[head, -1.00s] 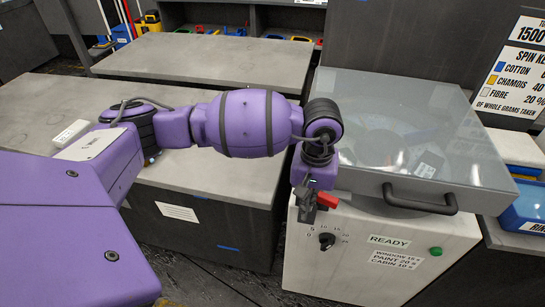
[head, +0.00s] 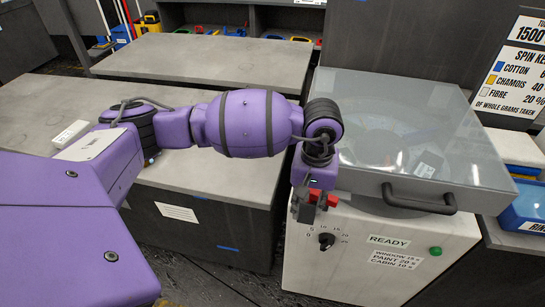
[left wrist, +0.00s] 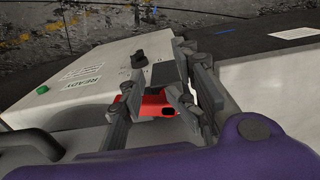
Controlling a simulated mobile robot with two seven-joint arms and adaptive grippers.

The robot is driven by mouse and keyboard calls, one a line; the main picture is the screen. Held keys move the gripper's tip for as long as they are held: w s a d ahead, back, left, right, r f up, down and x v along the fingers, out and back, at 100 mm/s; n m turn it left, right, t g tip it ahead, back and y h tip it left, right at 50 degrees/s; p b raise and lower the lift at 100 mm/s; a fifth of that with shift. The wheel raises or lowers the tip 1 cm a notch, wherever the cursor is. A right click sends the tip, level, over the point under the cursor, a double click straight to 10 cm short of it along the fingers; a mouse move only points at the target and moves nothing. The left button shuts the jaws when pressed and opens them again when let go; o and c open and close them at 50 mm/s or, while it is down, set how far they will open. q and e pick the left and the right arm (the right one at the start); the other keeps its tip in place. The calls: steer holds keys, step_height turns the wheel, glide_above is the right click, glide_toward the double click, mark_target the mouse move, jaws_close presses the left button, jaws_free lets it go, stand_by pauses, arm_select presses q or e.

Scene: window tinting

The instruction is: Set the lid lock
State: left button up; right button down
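The spin machine's grey, see-through lid (head: 400,130) is down on its white cabinet (head: 335,270), with a dark handle (head: 420,200) at its front. The red lid lock (head: 328,200) is at the front left corner of the cabinet top, partly hidden by my left gripper (head: 307,211). In the left wrist view the red lock (left wrist: 155,106) shows between the spread fingers of my left gripper (left wrist: 155,92). The fingers look open around it; I cannot tell whether they touch it. My right gripper is not in view.
A dark dial (head: 326,241), a READY label (head: 389,240) and a green button (head: 435,251) are on the cabinet front. A grey bench (head: 220,170) stands on the left, and a blue bin (head: 525,212) on the right.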

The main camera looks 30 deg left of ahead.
arm_select(q)
steer(key=shift+w+a+r, duration=0.15)
steer(key=shift+w, duration=0.05)
step_height(320, 180, up, 12)
stand_by(0.7)
